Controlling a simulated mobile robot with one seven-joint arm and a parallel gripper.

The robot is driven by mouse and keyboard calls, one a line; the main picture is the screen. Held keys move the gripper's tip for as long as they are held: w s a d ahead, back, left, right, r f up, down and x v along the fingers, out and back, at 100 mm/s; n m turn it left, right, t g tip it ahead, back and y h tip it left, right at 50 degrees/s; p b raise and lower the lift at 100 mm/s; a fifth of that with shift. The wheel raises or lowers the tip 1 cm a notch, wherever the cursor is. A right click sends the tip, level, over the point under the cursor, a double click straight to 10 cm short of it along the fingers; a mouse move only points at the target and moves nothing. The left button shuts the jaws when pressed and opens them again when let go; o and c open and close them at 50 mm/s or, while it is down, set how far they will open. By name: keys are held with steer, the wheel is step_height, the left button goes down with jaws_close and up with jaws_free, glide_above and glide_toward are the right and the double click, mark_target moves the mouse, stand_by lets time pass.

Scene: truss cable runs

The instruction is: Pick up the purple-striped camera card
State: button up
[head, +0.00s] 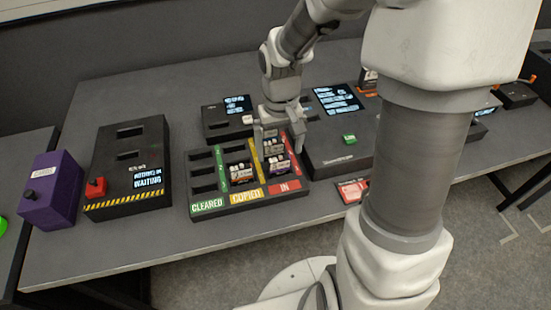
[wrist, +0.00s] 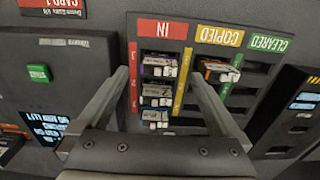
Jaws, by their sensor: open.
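The purple-striped camera card (wrist: 160,61) stands in the IN column, in the slot nearest the red IN label. In the head view the card (head: 279,168) shows at the front of that column. My gripper (head: 277,142) is open and points down over the tray. In the wrist view its fingers (wrist: 160,80) spread to either side of the IN column, with nothing held between them. The black tray (head: 236,213) has CLEARED, COPIED and IN columns. Two greyish cards (wrist: 157,90) sit behind the purple one, partly hidden in the head view.
An orange-striped card (wrist: 214,70) sits in the front COPIED slot. The CLEARED slots look empty. A dark console with a green button (head: 349,139) stands right of the tray. A black WAITING box (head: 118,190) and a purple box (head: 52,190) stand left. A red label card (head: 352,190) lies right.

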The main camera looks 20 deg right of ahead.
mark_target(279, 162)
step_height(279, 162, down, 6)
steer(key=shift+w+r+b, duration=0.1)
steer(key=shift+b, duration=0.6)
steer(key=c, duration=1.4)
